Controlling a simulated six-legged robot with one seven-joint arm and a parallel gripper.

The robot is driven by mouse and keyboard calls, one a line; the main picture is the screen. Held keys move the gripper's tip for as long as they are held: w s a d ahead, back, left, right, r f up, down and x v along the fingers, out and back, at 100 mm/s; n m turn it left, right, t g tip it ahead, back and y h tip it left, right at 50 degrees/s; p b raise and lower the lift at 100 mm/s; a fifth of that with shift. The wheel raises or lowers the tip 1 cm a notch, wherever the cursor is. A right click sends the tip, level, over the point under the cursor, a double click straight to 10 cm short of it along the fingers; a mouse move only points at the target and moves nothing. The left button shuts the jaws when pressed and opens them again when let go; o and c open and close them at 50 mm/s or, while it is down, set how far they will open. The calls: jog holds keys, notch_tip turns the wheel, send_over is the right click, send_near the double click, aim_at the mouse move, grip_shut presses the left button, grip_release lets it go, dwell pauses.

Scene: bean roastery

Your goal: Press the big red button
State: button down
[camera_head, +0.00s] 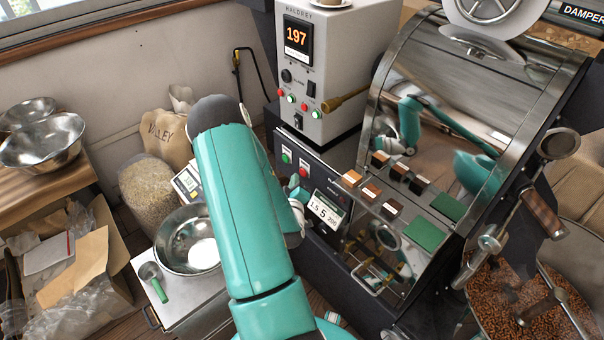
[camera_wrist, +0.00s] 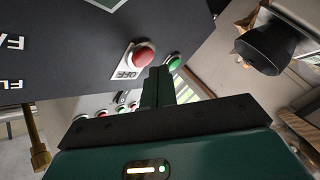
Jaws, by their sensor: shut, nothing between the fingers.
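The big red button (camera_wrist: 144,56) stands out from the dark panel in the wrist view, with a white OFF label beside it. The same red button (camera_head: 303,172) shows on the front of the dark machine in the head view. My gripper (camera_wrist: 160,74) is shut and empty. Its fingertips appear just beside and below the red button in the wrist view, between it and the green button (camera_wrist: 174,63). I see no clear contact, and the exact gap cannot be told. In the head view my arm hides most of the gripper.
The green button (camera_head: 286,157) sits close to the red one. A grey control box (camera_head: 305,70) reading 197 stands above, with smaller buttons and a brass handle (camera_head: 340,99). A metal bowl (camera_head: 187,240) and scale (camera_head: 187,186) are at the left. A display (camera_head: 327,210) is below right.

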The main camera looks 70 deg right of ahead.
jog(key=a, duration=0.1)
jog(key=w+a, duration=0.1)
jog(key=a, duration=0.1)
jog(key=w+a, duration=0.1)
jog(key=shift+w+a, duration=0.15)
jog(key=shift+a, duration=0.05)
dwell(0.4)
jog(key=shift+w, duration=0.1)
dwell(0.7)
